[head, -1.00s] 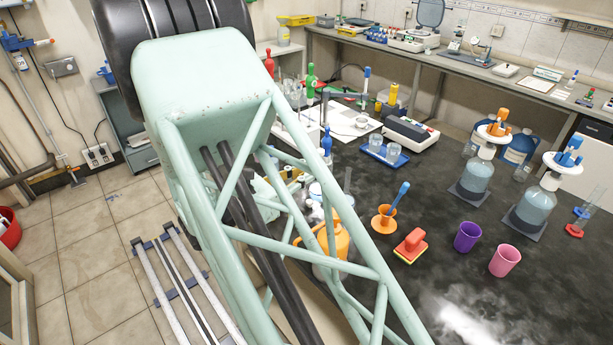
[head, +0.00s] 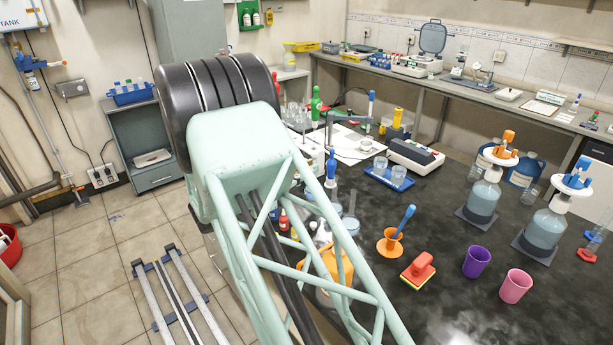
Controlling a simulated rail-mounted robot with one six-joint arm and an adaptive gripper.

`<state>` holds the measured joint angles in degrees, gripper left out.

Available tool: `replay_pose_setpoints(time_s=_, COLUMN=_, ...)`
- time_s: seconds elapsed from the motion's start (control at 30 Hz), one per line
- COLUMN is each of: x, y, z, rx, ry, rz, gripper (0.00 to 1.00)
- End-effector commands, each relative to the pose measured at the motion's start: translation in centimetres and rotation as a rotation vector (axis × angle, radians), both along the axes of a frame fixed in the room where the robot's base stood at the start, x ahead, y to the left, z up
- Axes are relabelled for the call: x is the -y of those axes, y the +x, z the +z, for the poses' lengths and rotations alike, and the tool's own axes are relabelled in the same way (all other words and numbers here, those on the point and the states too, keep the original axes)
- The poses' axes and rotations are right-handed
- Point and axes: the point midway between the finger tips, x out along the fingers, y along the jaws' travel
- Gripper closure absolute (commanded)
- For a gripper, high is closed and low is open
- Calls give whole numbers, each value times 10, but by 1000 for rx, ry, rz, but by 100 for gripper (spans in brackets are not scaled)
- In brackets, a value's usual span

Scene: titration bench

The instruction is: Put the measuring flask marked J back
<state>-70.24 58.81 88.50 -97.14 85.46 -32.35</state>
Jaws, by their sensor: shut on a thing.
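My gripper is not in view; only my pale green lattice arm link and its black joint show, at the left and centre. I cannot make out the measuring flask marked J, and no letter on any glassware is readable. A clear glass neck (head: 351,203) stands on the black bench beside my arm; its body is partly hidden. My arm also covers part of the bench's left edge, where an orange container (head: 343,262) and small bottles show through the lattice.
Floor at left is mostly open.

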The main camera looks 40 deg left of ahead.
Motion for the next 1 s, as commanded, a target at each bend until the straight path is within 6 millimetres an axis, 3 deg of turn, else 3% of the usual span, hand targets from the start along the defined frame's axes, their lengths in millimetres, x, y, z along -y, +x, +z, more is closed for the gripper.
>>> replay_pose_setpoints(time_s=0.23, x=-16, y=13, z=-2, rx=0, ry=0, rz=0, gripper=98)
replay_pose_setpoints(time_s=0.8, x=-23, y=19, z=-3, rx=0, ry=1, rz=0, gripper=98)
replay_pose_setpoints(time_s=1.0, x=-22, y=18, z=-27, rx=-2, ry=-3, rz=0, gripper=98)
